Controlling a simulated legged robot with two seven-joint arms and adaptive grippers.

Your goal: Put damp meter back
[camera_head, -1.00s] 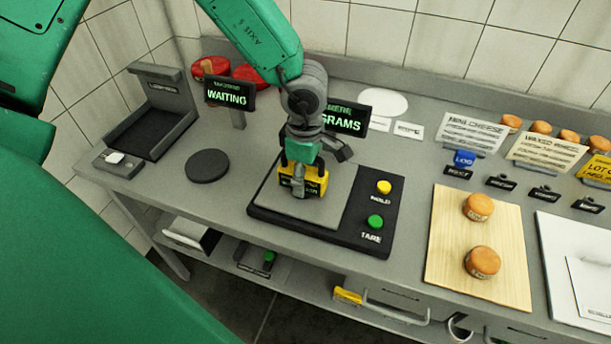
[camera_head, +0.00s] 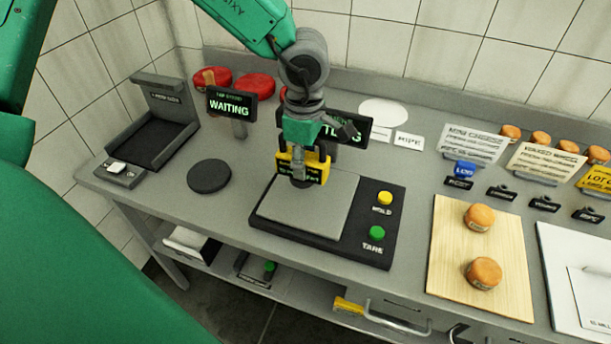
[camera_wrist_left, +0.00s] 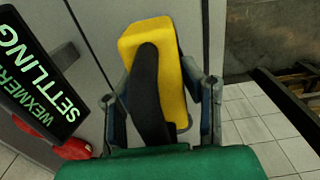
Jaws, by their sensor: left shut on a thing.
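The damp meter (camera_head: 316,169) is a yellow block with a dark label, over the back part of the scale plate (camera_head: 312,215). My left gripper (camera_head: 302,155) points down and is shut on it. The meter appears lifted just above the plate; the exact gap is hard to tell. In the left wrist view the yellow meter (camera_wrist_left: 150,38), with a black strip on its face, sits between the two fingers. My right gripper is not in view.
The scale display (camera_wrist_left: 42,82) reads SETTLING and stands behind the arm. A WAITING display (camera_head: 230,105), a black disc (camera_head: 209,176) and a black tray (camera_head: 150,140) are left. A wooden board (camera_head: 450,240) with two orange cheese wheels is right. A shelf is below.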

